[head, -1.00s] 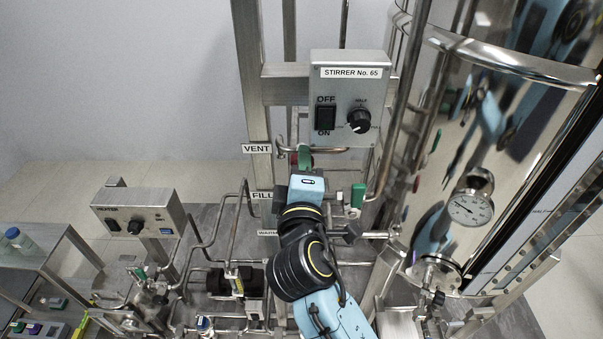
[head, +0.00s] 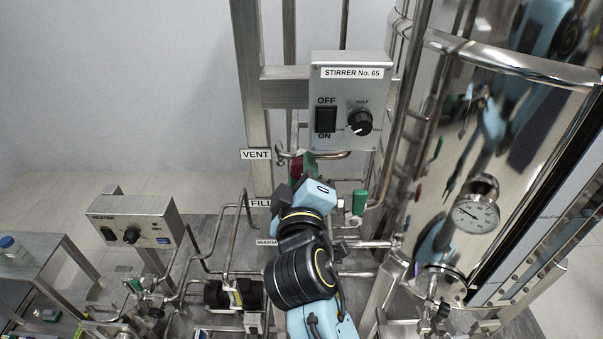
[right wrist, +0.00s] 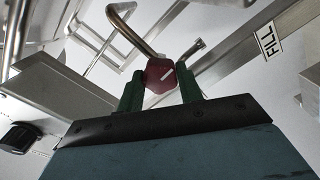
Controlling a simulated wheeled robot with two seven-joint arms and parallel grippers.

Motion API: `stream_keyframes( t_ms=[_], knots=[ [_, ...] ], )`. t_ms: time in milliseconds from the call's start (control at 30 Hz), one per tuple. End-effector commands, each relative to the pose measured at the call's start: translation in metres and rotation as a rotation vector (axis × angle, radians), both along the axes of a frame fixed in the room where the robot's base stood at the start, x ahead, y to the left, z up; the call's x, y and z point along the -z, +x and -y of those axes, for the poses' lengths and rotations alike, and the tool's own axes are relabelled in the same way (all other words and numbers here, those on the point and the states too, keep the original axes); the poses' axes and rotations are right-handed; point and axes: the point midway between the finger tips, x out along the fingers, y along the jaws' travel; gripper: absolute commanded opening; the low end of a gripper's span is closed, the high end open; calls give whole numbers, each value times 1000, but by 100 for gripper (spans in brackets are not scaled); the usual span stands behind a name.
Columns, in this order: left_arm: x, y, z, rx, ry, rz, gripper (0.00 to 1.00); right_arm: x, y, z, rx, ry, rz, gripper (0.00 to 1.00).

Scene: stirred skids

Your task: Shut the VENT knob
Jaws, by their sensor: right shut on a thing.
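The VENT knob (head: 296,168) is red and sits on a bent steel pipe just right of the VENT label (head: 256,154). The gripper's body is tilted in the head view and hides part of the knob and the pipes below. My left gripper is not in view.
The STIRRER No. 65 box (head: 349,100) is above the knob. A green handle (head: 360,202) stands to the right. The FILL label (head: 261,203) is below. The shiny vessel (head: 440,165) with a gauge (head: 477,213) bounds the right side; steel pipes crowd the left.

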Motion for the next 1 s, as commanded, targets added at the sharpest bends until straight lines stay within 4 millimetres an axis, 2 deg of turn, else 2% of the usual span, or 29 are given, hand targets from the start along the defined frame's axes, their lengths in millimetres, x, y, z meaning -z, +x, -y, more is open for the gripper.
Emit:
stream_keyframes(
  t_ms=[167, 200, 367, 833, 1000],
  knots=[
    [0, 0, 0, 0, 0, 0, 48, 1, 0, 0, 1, -1, -3, 13],
    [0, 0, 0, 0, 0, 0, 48, 1, 0, 0, 1, -1, -3, 39],
    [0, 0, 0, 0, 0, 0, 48, 1, 0, 0, 0, -1, -1, 58],
    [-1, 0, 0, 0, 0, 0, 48, 0, 0, 0, 0, -11, 0, 58],
    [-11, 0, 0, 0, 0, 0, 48, -3, 0, 1, -1, -155, 3, 58]
  ],
)
